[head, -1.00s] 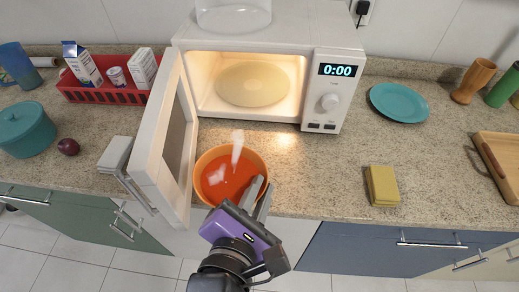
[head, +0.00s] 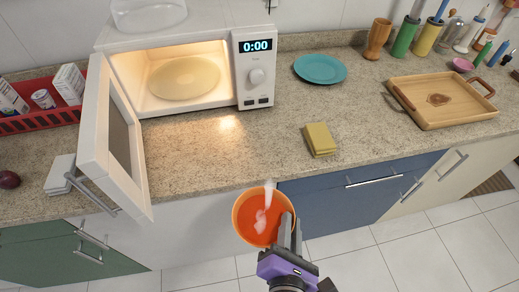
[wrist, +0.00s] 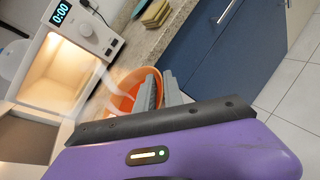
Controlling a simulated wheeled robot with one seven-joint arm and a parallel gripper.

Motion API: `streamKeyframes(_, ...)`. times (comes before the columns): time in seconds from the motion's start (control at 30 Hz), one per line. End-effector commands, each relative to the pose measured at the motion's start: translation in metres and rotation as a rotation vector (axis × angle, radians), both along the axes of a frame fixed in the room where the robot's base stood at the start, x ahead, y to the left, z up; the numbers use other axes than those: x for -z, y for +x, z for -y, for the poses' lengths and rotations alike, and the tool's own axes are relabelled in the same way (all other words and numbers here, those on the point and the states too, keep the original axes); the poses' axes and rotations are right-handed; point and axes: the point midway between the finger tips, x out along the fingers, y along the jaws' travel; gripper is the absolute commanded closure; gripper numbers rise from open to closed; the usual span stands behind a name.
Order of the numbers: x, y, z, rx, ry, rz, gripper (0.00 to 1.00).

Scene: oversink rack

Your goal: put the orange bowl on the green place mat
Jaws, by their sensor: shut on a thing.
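The orange bowl (head: 246,222) is in my gripper (head: 291,232), which is shut on its right rim. The bowl is held in front of the counter edge, over the floor, and whitish steam rises from it. In the wrist view the bowl (wrist: 122,82) shows behind the grey fingers (wrist: 160,92), partly hidden by them. No green place mat is in view.
The microwave (head: 250,110) stands open and lit, its door (head: 125,140) swung out to the left. Bare counter shows between microwave and sponge.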

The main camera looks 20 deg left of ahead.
Motion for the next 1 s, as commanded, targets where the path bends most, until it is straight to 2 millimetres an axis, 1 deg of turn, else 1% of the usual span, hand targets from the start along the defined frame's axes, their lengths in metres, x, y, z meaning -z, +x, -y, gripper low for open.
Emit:
streamKeyframes(0.03,0.019,0.004,0.023,0.026,-0.009,-0.004,1.0)
streamKeyframes(0.07,0.028,0.007,0.035,0.038,-0.009,-0.002,1.0)
streamKeyframes(0.1,0.042,0.011,0.053,0.057,-0.01,-0.001,1.0)
streamKeyframes(0.2,0.073,0.02,0.093,0.097,-0.008,0.008,1.0)
streamKeyframes(0.3,0.097,0.026,0.123,0.125,-0.006,0.013,1.0)
streamKeyframes(0.5,0.131,0.033,0.163,0.159,-0.003,0.013,1.0)
streamKeyframes(0.7,0.161,0.034,0.194,0.183,-0.002,-0.001,1.0)
streamKeyframes(0.9,0.19,0.031,0.219,0.2,0.0,-0.028,1.0)
streamKeyframes(1.0,0.195,0.03,0.22,0.199,0.003,-0.033,1.0)
